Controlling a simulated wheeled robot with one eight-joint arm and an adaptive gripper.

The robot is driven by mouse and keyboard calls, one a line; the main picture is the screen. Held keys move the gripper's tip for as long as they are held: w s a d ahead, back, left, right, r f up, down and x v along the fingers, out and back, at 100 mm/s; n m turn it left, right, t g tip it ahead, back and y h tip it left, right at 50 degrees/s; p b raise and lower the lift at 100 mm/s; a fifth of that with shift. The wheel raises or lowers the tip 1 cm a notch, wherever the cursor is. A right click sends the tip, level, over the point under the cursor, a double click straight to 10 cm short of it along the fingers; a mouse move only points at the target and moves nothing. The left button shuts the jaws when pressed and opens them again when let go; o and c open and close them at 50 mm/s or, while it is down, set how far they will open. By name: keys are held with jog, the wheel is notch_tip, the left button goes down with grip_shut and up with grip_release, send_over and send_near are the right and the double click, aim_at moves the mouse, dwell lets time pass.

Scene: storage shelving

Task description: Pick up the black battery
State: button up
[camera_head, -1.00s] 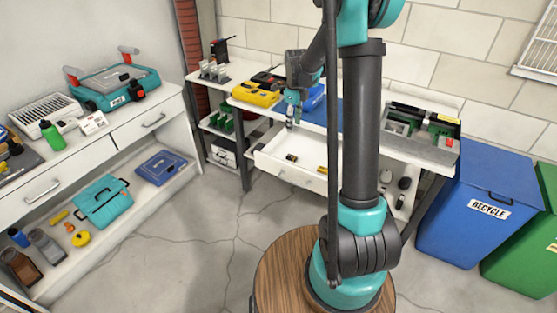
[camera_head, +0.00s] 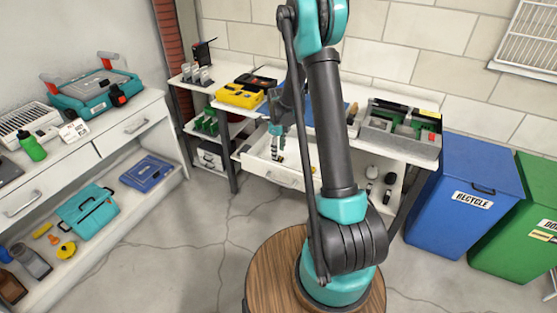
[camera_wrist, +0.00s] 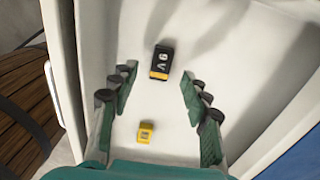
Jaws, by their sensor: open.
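The black battery (camera_wrist: 162,60) is a small block with "9V" lettering and an orange-yellow band at one end. It lies on the white floor of the open drawer (camera_head: 268,176), just beyond my fingertips in the wrist view. My gripper (camera_wrist: 158,82) is open and empty, its green fingers spread to either side with clear room between them. A small yellow block (camera_wrist: 146,132) with a dark mark lies nearer the gripper's base in that view. In the head view my gripper (camera_head: 276,142) points down over the drawer.
The drawer's side wall (camera_wrist: 65,75) runs close beside the left finger. A bench above the drawer holds a yellow case (camera_head: 240,96) and a grey tray (camera_head: 400,138). A blue recycle bin (camera_head: 465,200) stands to the right.

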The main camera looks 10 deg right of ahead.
aim_at(279, 159)
jog(key=shift+f, duration=1.55)
grip_shut()
